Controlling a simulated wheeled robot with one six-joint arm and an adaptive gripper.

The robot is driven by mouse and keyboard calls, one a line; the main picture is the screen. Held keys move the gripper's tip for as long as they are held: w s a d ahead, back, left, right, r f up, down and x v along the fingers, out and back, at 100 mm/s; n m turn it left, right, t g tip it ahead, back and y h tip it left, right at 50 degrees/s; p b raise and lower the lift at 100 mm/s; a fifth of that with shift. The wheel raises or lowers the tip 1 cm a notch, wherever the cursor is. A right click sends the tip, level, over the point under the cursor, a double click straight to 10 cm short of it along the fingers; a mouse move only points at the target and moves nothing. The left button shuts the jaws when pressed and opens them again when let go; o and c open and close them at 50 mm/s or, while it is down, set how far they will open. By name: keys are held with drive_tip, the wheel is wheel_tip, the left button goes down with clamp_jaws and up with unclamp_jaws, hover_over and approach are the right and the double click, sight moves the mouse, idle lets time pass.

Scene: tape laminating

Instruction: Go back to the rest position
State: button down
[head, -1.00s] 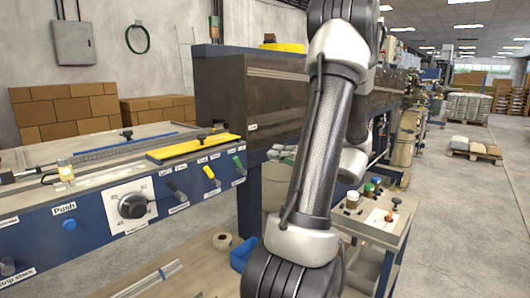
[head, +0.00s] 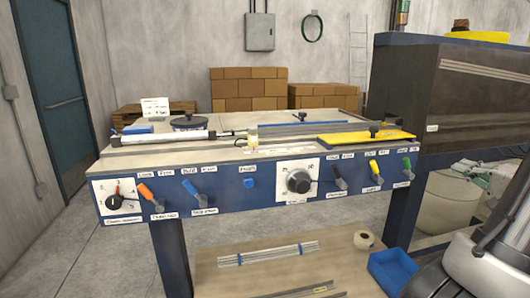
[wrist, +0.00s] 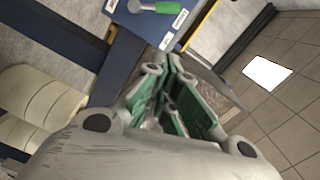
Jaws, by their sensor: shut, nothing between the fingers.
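My gripper (wrist: 178,98) shows in the wrist view with its green-lined fingers closed together and nothing held between them. It hangs beside the blue front of the workbench, near a green-handled lever (wrist: 153,6). In the head view, part of my arm shows at the lower right edge, and the gripper itself is out of that picture.
A yellow plate (head: 366,139) lies on the bench top. Below, a lower shelf (head: 215,262) holds a bundle of rods (head: 268,253), a tape roll (head: 364,240) and a blue bin (head: 390,268). A dark machine housing (head: 440,85) rises at the right. Bare floor (head: 118,260) shows at the left.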

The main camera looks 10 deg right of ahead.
drive_tip(key=s+a+f+g+y, duration=0.2)
drive_tip(key=s+a+f+g, duration=0.2)
drive_tip(key=s+a+g, duration=0.25)
drive_tip(key=s+a+f+g+y, duration=0.1)
drive_tip(key=s+a+f+g, duration=0.45)
drive_tip(key=a, duration=0.25)
drive_tip(key=a+r+n+h, duration=0.5)
drive_tip(key=a+r+n, duration=0.6)
drive_tip(key=n, duration=0.2)
drive_tip(key=shift+w+r+g, duration=0.2)
drive_tip(key=shift+r+g, duration=0.1)
drive_tip(key=shift+g, duration=0.1)
